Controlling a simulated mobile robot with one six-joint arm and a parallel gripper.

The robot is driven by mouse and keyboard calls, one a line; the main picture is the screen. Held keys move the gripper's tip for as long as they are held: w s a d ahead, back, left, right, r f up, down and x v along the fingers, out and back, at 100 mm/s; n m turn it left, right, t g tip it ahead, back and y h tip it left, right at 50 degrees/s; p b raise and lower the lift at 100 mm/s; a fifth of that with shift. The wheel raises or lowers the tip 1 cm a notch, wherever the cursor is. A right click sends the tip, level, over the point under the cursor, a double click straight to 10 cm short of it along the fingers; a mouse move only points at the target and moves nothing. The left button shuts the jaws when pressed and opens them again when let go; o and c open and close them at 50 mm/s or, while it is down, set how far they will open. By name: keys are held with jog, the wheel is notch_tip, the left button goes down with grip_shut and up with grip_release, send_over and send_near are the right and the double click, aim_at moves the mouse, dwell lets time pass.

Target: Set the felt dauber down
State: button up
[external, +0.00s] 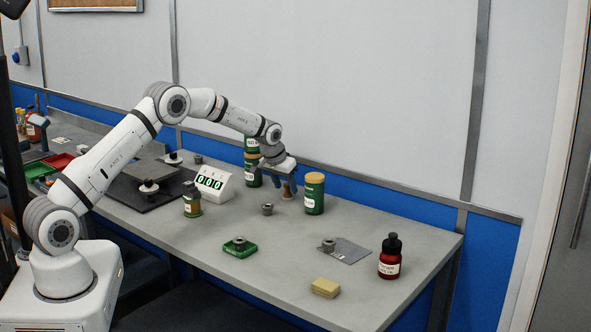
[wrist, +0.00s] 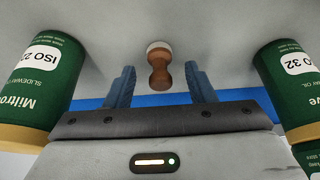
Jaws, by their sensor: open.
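The felt dauber (wrist: 159,68) has a brown wooden handle and a pale felt end. In the wrist view, which looks upside down, it appears upright with the felt end on the grey bench. It lies in the gap between the two blue fingers of my gripper (wrist: 160,85), with clear space on both sides. My gripper is open and holds nothing. In the external view the dauber (external: 288,191) stands at the back of the bench, just by my gripper (external: 279,180), which partly hides it.
A green oil can (external: 314,194) stands close to the right of my gripper, and stacked green cans (external: 252,167) stand behind left. A white display box (external: 213,184) is further left. A metal part (external: 267,209) stands in front.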

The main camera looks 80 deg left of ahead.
jog(key=b+v, duration=0.1)
jog(key=v, duration=0.9)
jog(key=shift+r, duration=0.1)
jog(key=s+d+r+m+h, duration=0.15)
jog(key=d+r, duration=0.25)
jog(key=d, duration=0.5)
jog(key=s+d+r+m, duration=0.1)
jog(key=s+d+r, duration=0.2)
jog(key=d, duration=0.6)
jog(key=s+d+r+m, duration=0.2)
jog(key=s+d+r, duration=0.15)
jog(key=d, duration=0.55)
jog(key=s+d+f+m+h, duration=0.1)
jog(key=s+d+m, duration=0.1)
jog(key=s+d, duration=0.7)
jog(key=s+d+f+m, duration=0.1)
jog(key=s+d+m, duration=0.1)
jog(key=s+d, duration=0.8)
jog(key=s, duration=0.4)
jog(key=shift+s+h, duration=0.35)
